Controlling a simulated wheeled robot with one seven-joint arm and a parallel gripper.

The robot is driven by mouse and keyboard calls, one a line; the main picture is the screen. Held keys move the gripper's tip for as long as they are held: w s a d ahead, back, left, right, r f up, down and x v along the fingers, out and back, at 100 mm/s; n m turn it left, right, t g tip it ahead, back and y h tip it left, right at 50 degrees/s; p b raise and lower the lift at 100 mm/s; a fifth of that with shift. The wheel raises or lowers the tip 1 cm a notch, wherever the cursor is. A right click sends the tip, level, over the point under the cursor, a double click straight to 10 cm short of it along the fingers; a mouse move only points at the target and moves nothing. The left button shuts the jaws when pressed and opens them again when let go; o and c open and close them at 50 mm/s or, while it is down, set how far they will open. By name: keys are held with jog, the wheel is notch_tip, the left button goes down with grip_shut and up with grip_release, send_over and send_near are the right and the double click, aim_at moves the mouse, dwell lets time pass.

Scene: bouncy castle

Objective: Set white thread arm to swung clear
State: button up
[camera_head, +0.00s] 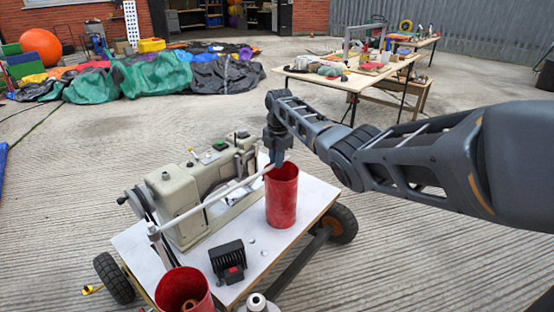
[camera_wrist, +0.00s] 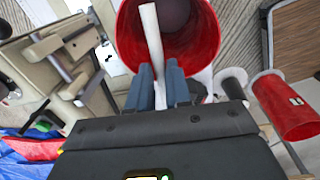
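The white thread arm (camera_head: 210,200) is a long thin rod. My gripper (camera_head: 276,160) is at the rod's far end, pointing down. In the wrist view, the two blue-grey fingers (camera_wrist: 160,88) stand close on either side of the white rod (camera_wrist: 152,40), which fills the gap between them. The open red cylinder (camera_head: 282,195) is just below my gripper; it also shows behind the rod in the wrist view (camera_wrist: 200,35).
A second red cylinder (camera_head: 183,291) stands at the cart's near edge. A black finned block (camera_head: 228,262) lies on the white cart top (camera_head: 140,248). A worktable (camera_head: 345,80) with clutter stands behind. The concrete floor to the right is open.

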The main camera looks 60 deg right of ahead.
jog(key=o, duration=0.4)
jog(key=shift+c, duration=0.2)
notch_tip(320, 180, up, 8)
jog(key=p, duration=0.1)
jog(key=shift+s, duration=0.25)
jog(key=shift+f, duration=0.1)
dwell(0.3)
